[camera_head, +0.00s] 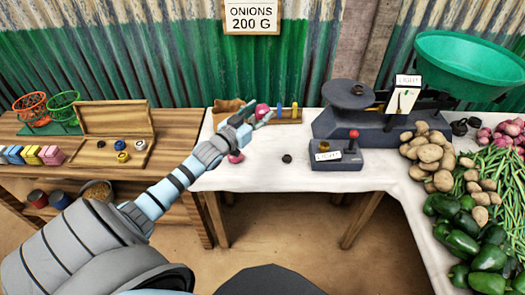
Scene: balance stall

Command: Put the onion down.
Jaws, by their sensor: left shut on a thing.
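My left gripper (259,117) reaches in from the left over the white-covered table (310,178). It is shut on a pink-red onion (262,110), which shows at its fingertips near the back of the table. I cannot tell whether the onion touches anything beneath it. A sign (251,16) on the wall reads "ONIONS 200 G". My right gripper is out of view.
A balance scale (350,122) with a dark plate and green pan (470,62) stands right of centre. In front is a box with a red-knobbed lever (340,155). A small dark weight (287,158) lies on clear cloth. Potatoes (430,155) and peppers (470,235) fill the right.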

